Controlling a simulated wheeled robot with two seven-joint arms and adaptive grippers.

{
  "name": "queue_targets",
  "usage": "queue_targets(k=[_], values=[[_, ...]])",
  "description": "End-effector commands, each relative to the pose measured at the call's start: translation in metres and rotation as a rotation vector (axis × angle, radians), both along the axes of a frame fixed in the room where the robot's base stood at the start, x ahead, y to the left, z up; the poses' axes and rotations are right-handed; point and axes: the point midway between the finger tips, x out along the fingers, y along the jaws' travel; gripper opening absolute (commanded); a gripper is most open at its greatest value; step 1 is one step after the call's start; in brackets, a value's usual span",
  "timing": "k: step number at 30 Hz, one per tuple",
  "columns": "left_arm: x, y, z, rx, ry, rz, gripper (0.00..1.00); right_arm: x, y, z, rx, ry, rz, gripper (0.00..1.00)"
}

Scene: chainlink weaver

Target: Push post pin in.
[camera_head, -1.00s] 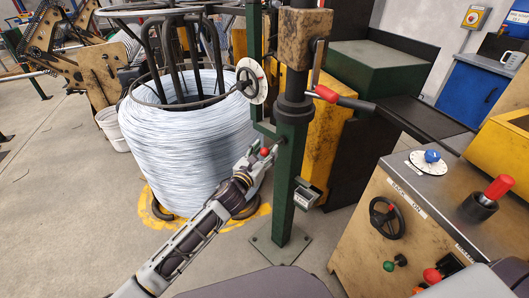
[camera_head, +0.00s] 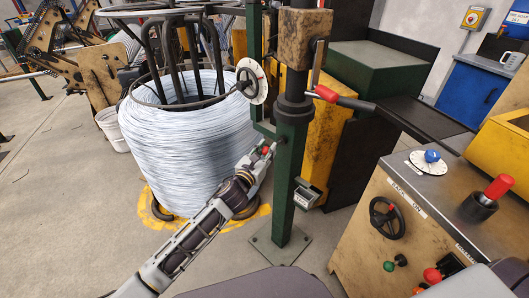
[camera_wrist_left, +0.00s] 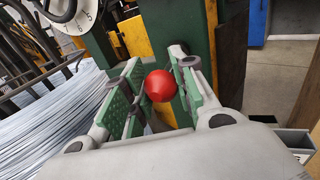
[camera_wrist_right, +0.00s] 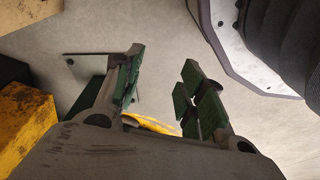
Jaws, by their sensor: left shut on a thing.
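The post pin's round red knob (camera_wrist_left: 161,85) sits between the two green-padded fingers of my left gripper (camera_wrist_left: 157,80) in the left wrist view. In the head view the left gripper (camera_head: 261,154) is at the left side of the green post (camera_head: 287,185), and the knob (camera_head: 266,149) is partly covered by the fingers. The gripper is shut on the knob. The pin's shaft is hidden, so I cannot tell how deep it sits. My right gripper (camera_wrist_right: 163,62) is open and empty in the right wrist view, and it is outside the head view.
A large coil of wire (camera_head: 185,150) stands just left of the post. A red-tipped lever (camera_head: 327,94) sticks out from the post's upper part. A tan control console (camera_head: 385,245) with a handwheel stands at right. Concrete floor is open at left.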

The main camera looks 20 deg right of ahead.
Motion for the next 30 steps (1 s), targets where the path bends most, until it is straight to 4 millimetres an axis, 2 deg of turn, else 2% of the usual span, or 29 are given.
queue_targets(k=[9,22,23,27,30], values=[[0.016,-0.029,0.000,0.000,-0.001,-0.001,0.00,0.007,0.006,0.023,0.007,0.004,0.003,0.40],[0.019,-0.036,0.002,-0.001,-0.001,-0.001,0.00,0.003,0.009,0.029,0.011,0.014,0.004,0.40],[0.019,-0.036,0.002,-0.001,-0.001,-0.001,0.29,0.004,0.009,0.029,0.011,0.013,0.004,0.40],[0.019,-0.036,0.002,-0.001,-0.001,-0.001,0.47,0.005,0.009,0.028,0.012,0.011,0.004,0.40],[0.019,-0.035,0.001,-0.001,-0.001,-0.001,0.50,0.005,0.009,0.028,0.011,0.009,0.004,0.40]])
